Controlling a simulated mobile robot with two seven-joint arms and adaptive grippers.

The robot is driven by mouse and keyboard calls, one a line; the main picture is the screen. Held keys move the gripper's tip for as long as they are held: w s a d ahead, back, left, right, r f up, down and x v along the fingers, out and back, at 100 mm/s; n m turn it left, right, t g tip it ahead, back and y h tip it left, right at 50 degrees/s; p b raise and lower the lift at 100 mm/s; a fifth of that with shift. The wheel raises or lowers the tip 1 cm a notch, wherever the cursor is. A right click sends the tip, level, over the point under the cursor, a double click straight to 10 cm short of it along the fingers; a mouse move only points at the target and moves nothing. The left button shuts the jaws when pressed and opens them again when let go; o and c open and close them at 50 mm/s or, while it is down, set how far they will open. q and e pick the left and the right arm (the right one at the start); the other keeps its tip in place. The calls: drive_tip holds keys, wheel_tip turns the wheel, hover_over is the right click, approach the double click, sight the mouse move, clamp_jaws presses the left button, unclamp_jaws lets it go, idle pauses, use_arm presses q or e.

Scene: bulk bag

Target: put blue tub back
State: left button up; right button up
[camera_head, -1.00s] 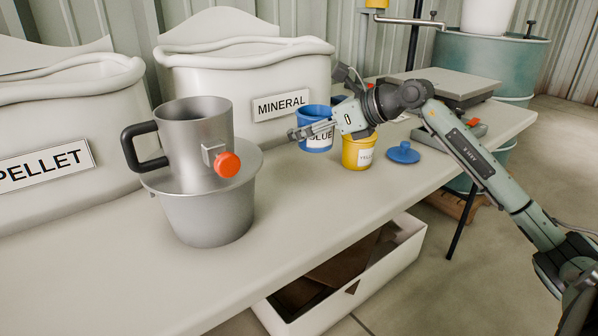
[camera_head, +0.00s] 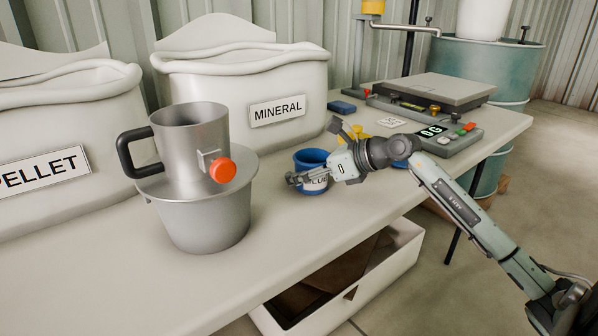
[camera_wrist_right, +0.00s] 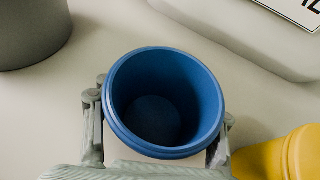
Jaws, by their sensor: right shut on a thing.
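The blue tub (camera_head: 311,159) is upright near the middle of the table, with a white label on its front. My right gripper (camera_head: 308,180) is shut around its sides. In the right wrist view the tub (camera_wrist_right: 165,100) is open-topped and looks empty, with a finger at each side. I cannot tell whether its base touches the table. A blue lid (camera_head: 399,164) is mostly hidden behind my right arm. My left gripper is not in view.
A metal jug (camera_head: 190,135) stands on a metal pail (camera_head: 205,220) to the left. The mineral bag (camera_head: 240,80) and pellet bag (camera_head: 60,130) stand behind. A yellow tub (camera_wrist_right: 290,155) is close beside the gripper. A scale (camera_head: 430,92) reads 0G at the right.

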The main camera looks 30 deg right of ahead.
drive_tip(key=o, duration=1.3)
drive_tip(key=shift+c, duration=0.2)
drive_tip(key=shift+o, duration=1.3)
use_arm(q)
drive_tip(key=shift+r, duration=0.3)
